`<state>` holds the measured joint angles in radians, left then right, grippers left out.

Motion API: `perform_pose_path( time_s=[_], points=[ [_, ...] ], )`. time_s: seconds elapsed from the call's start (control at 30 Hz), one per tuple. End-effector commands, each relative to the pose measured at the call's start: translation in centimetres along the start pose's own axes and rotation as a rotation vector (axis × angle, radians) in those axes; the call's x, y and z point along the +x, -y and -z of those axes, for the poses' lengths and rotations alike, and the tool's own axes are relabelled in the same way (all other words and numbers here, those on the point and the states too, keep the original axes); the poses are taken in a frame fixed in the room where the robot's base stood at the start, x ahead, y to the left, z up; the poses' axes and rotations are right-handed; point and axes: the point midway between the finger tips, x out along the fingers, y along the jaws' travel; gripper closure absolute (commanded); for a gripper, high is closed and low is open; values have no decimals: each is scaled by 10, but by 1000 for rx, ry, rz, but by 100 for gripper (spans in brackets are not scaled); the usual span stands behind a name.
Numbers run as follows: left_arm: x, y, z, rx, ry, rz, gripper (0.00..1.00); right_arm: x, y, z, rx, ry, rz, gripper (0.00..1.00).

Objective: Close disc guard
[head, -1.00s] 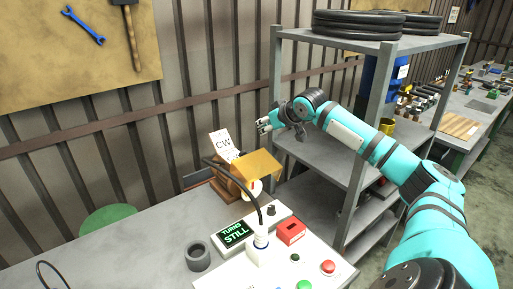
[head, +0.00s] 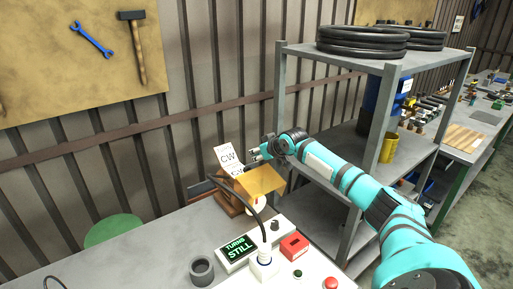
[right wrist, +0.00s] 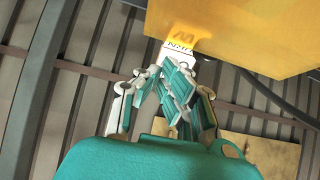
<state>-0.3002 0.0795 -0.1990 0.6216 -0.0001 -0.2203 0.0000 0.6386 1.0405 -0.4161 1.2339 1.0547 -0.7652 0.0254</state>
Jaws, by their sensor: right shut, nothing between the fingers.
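The disc guard (head: 262,180) is an amber, see-through cover on a brown stand (head: 229,205) at the back of the bench. It shows as a tilted, flat-looking panel in the head view. In the right wrist view the guard (right wrist: 240,35) fills the upper right. A pale round part (head: 257,206) shows partly below it. My right gripper (head: 252,155) is just above and behind the guard, close to the white CW card (head: 227,157). Its fingers (right wrist: 175,70) are shut and empty; whether they touch the guard I cannot tell. My left gripper is not in view.
A control box (head: 240,250) reading "TURNS STILL", a red block (head: 294,247), a black cable (head: 258,222) and a grey ring (head: 202,270) are on the bench. A grey shelf rack (head: 363,157) stands right of the bench. The ribbed wall (head: 190,110) is behind.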

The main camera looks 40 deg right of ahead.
Motion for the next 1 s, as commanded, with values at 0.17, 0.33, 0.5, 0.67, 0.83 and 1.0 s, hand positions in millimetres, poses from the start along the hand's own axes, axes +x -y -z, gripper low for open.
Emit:
perform_pose_path(
  time_s=[0.17,0.33,0.5,0.67,0.83,1.0],
  points=[
    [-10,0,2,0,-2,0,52,-10,0,-11,-1,2,-1,100],
    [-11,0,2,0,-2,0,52,-13,0,-16,0,0,1,100],
    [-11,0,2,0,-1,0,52,-13,0,-17,1,0,1,100],
    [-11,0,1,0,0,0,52,-13,0,-17,1,0,1,100],
    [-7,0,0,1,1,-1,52,-13,0,-19,1,-15,1,100],
    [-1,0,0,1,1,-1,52,-14,1,-20,0,-53,1,100]
  ],
)
